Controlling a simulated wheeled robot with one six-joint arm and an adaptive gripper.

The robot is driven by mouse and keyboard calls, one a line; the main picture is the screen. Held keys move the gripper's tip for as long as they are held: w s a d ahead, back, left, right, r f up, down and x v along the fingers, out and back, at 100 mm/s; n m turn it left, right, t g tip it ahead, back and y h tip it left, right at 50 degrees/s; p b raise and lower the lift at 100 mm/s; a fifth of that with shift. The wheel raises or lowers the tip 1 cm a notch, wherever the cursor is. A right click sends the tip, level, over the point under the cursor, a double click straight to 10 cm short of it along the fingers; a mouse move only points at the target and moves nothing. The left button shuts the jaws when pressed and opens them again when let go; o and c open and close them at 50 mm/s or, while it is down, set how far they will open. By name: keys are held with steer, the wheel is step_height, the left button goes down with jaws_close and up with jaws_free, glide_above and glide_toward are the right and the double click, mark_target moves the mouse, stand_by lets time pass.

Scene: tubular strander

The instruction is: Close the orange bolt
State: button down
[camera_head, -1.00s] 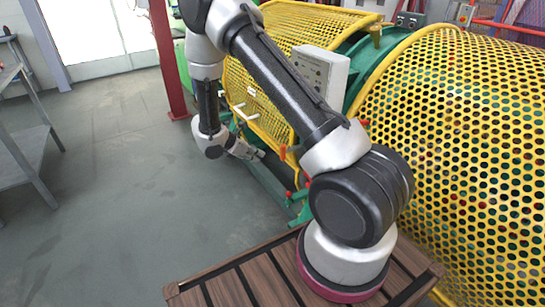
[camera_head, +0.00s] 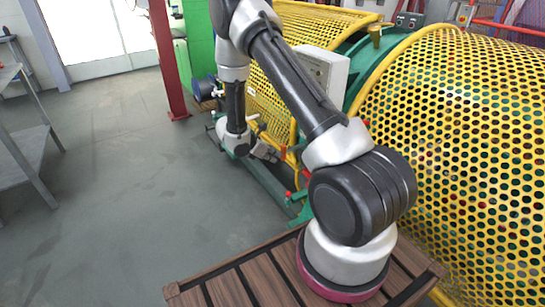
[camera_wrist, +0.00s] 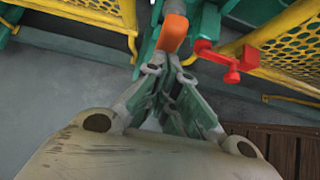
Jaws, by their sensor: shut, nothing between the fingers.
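The orange bolt (camera_wrist: 172,33) shows at the top middle of the wrist view, on a green frame part. My gripper (camera_wrist: 165,68) points at it from below, with its fingertips close together and nothing between them. The tips are just short of the orange part in the picture; I cannot tell whether they touch it. In the head view my gripper (camera_head: 268,152) is low beside the yellow guard, to the left of a small orange-red piece. The bolt cannot be told apart clearly there.
A red handle (camera_wrist: 228,58) sits right of the bolt, close to my gripper. Yellow perforated guards (camera_head: 450,150) and a grey control box (camera_head: 322,70) stand along the machine. A red post (camera_head: 168,60) is behind at left.

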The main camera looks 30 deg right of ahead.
mark_target(281, 149)
steer(key=d, duration=0.5)
steer(key=shift+d, duration=0.1)
steer(key=shift+r, duration=0.1)
steer(key=shift+w, duration=0.1)
